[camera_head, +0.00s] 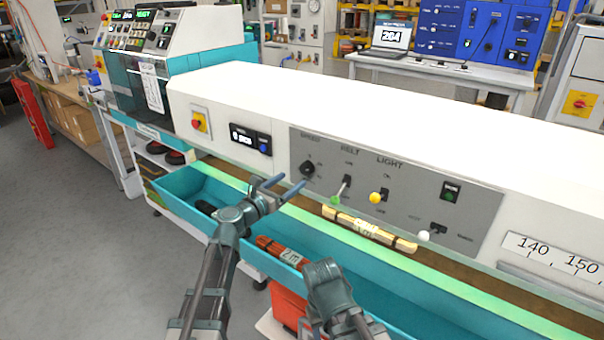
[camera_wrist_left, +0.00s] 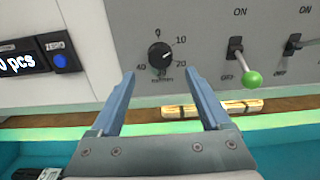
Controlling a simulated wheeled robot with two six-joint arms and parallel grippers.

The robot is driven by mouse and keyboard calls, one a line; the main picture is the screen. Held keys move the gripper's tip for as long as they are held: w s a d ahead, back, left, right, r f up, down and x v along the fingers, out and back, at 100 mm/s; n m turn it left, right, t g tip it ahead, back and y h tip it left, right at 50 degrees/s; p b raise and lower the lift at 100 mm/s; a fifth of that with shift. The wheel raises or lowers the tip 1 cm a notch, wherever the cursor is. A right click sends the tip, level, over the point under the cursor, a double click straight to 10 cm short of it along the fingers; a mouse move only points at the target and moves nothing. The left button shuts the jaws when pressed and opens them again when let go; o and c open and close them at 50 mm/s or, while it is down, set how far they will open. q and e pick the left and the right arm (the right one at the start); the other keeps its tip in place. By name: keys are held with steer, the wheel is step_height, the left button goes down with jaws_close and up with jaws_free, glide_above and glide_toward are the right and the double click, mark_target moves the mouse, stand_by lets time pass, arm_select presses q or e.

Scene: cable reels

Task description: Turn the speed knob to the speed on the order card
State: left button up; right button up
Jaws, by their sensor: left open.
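The speed knob (camera_head: 307,168) is a small black dial on the grey control panel (camera_head: 468,208). In the left wrist view the knob (camera_wrist_left: 159,56) has a white mark that seems to point up and right, toward 10. Numbers from 0 to 40 ring it; the lowest is partly hidden. My left gripper (camera_head: 287,181) is open and empty in front of the panel, apart from the knob. In the wrist view its fingertips (camera_wrist_left: 160,75) lie either side of and below the knob. A white paper card (camera_head: 152,88) hangs on the machine at left; its text is unreadable. My right gripper's fingers do not show.
Right of the knob are a green-tipped lever (camera_head: 337,199) and a yellow-tipped lever (camera_head: 375,197). A wrapped yellow bundle (camera_head: 370,229) lies below the panel. A teal trough (camera_head: 187,209) holds a red-brown "2 m" bundle (camera_head: 284,251). A red stop button (camera_head: 198,122) is at left.

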mark_target(304, 171)
arm_select(q)
steer(key=x, duration=0.6)
steer(key=shift+w+d, duration=0.25)
steer(key=shift+w, duration=0.05)
jaws_close()
